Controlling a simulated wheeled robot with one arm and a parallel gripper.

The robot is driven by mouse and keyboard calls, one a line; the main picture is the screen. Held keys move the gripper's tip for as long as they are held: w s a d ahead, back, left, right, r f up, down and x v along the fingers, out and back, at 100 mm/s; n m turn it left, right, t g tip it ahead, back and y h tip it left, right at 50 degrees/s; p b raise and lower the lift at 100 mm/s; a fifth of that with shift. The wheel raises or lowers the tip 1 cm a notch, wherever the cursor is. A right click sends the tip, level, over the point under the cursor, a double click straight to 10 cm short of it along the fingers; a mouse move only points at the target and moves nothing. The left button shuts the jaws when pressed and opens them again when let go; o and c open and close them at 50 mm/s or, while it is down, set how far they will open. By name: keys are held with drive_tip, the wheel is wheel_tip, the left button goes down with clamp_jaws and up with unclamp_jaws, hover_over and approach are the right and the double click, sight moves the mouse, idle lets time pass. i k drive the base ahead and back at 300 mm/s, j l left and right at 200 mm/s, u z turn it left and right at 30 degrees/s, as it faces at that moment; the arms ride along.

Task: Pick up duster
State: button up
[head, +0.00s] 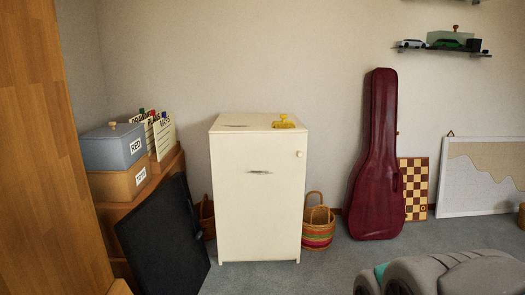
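A small yellow object (284,124) with an upright knob lies on top of the white cabinet (256,205), near its right back corner. It looks most like the duster, but it is too small to be certain. My gripper's fingers do not show. Only grey rounded parts, which look like my own arm, show at the bottom right, well apart from the cabinet.
A striped basket (318,229) and a dark red instrument case (376,155) stand right of the cabinet. A black panel (163,238) leans at left, by a shelf with labelled boxes (115,147). Carpet (320,275) is clear in front.

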sight(283, 124)
drive_tip(key=i+j+z, duration=0.15)
drive_tip(key=i+j, duration=0.25)
drive_tip(key=i, duration=0.3)
drive_tip(key=i+j+z, duration=0.2)
drive_tip(key=i+j, duration=0.25)
drive_tip(key=i, duration=0.2)
